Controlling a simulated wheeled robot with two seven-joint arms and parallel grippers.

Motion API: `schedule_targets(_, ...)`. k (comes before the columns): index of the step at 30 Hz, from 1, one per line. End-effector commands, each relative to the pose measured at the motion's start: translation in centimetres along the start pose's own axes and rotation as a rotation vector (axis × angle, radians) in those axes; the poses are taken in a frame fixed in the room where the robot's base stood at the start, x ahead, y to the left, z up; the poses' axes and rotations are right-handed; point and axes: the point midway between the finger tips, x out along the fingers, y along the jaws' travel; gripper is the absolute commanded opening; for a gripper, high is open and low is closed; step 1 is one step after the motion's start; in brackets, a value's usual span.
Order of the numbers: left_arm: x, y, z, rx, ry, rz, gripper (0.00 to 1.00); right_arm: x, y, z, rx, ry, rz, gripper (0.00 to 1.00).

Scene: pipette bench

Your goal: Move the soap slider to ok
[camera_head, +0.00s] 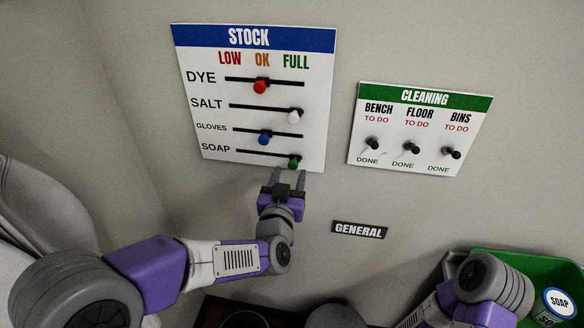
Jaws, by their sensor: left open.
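The STOCK board (318,120) hangs on the wall with LOW, OK and FULL headings. The soap slider's green knob (295,162) is at the right end of its slot, on the FULL side. The OK heading (262,59) is above the middle of the slots. My left gripper (288,173) is open and empty, pointing up just below the soap knob. The knob appears at or just above the fingertips, nearer the right finger; whether they touch cannot be told. My right gripper is not in view; only part of its arm shows at the lower right.
Above are the red dye knob (260,87) and blue gloves knob (264,138) near OK, and the white salt knob (294,116) at FULL. A CLEANING board (356,140) with three black switches hangs right. A GENERAL label (359,230) and green bin (500,257) are lower.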

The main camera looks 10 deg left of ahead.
Motion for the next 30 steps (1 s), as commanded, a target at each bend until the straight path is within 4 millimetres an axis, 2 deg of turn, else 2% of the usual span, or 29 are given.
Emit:
schedule_targets(3, 1.9, 0.0, 0.1, 0.003, 0.000, -0.001, 0.52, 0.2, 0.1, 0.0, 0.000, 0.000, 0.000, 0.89)
schedule_targets(7, 3.2, 0.0, 0.1, 0.002, -0.001, 0.000, 0.52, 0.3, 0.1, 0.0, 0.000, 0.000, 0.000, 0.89)
schedule_targets(18, 3.9, 0.0, 0.0, 0.000, -0.001, 0.002, 0.52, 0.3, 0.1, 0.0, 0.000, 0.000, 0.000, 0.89)
schedule_targets(20, 3.9, 0.0, 0.0, 0.000, -0.001, 0.002, 0.44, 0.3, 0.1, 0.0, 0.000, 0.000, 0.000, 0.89)
schedule_targets(28, 3.9, 0.0, 0.0, 0.000, -0.001, 0.002, 0.03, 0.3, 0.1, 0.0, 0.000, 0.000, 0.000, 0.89)
schedule_targets(30, 3.9, 0.0, 0.0, 0.000, -0.001, 0.002, 0.00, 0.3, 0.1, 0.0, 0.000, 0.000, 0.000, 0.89)
